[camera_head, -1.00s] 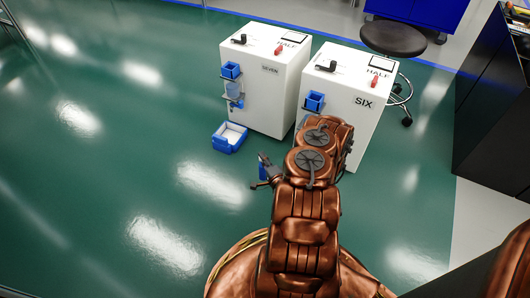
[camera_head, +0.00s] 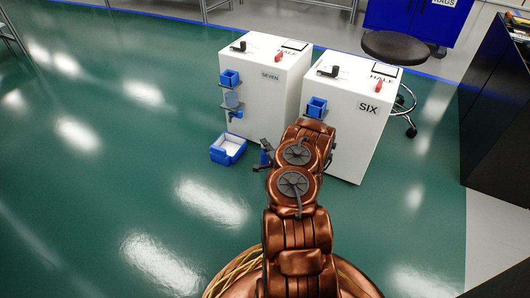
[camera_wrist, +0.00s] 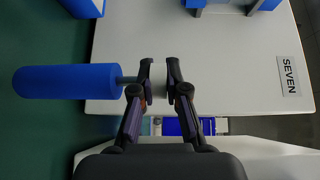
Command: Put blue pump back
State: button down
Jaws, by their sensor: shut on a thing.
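The blue pump (camera_wrist: 68,82) is a blue cylinder with a thin grey rod running to my gripper's fingers. My gripper (camera_wrist: 160,72) is shut on its rod end; the exact contact is hard to see. In the head view my gripper (camera_head: 265,157) is at the front of the two white cabinets, partly hidden by my arm, with a bit of blue beside it. Cabinet SEVEN (camera_head: 272,100) carries a blue bracket (camera_head: 230,78), with a clear cylinder (camera_head: 234,98) below it. Cabinet SIX (camera_head: 352,140) has a blue bracket (camera_head: 316,106); the area beneath is hidden by my arm.
A blue open bin (camera_head: 228,150) with a white inside lies on the floor before cabinet SEVEN. A black stool (camera_head: 395,46) stands behind cabinet SIX, and a dark cabinet (camera_head: 495,130) stands at the right. The green floor at left is clear.

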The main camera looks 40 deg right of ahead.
aim_at(265, 159)
notch_tip(265, 159, down, 3)
jog(key=shift+r+b, duration=0.1)
jog(key=shift+b, duration=0.7)
jog(key=c, duration=1.7)
grip_release()
jog(key=o, duration=0.5)
